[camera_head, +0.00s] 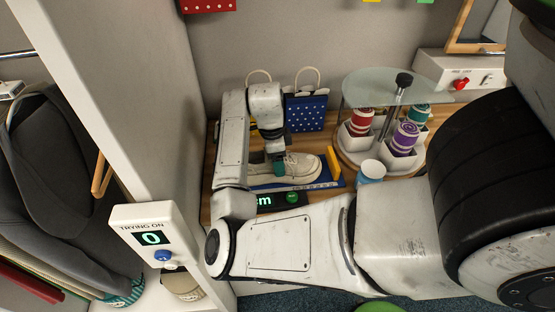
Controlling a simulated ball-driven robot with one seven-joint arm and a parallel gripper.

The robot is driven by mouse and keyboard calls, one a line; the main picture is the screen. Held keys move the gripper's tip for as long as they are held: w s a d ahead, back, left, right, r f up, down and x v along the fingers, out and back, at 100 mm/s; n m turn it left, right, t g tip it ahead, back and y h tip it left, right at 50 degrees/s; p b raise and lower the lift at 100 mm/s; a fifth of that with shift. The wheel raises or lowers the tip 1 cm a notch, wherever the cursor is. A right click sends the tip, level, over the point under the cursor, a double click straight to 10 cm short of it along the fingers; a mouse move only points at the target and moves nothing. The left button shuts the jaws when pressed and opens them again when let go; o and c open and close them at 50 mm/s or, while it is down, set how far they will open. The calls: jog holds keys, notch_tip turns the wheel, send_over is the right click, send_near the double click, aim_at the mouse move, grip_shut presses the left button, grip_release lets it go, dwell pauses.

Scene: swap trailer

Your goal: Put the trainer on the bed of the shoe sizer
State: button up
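The trainer (303,165) is a cream laced shoe with its toe to the right, near the upright yellow stop (333,162) of the shoe sizer. The sizer has a blue bed (335,184), a ruler strip along its front, and a dark display reading "cm" with a green button. The trainer appears level on or just over the bed; contact is hidden. My gripper (279,170) points down at the trainer's ankle opening, a teal part showing at its tip. Its fingers overlap the shoe, and I cannot tell whether they grip it. My arm hides the heel side.
A blue dotted bag (305,110) stands behind. A round glass-topped stand (380,92) with thread spools is to the right, a blue cup (371,172) before it. A "TRYING ON" counter (150,238) reading 0 is front left, near hanging clothes (60,180).

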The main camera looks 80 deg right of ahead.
jog(key=o, duration=1.3)
jog(key=shift+c, duration=0.2)
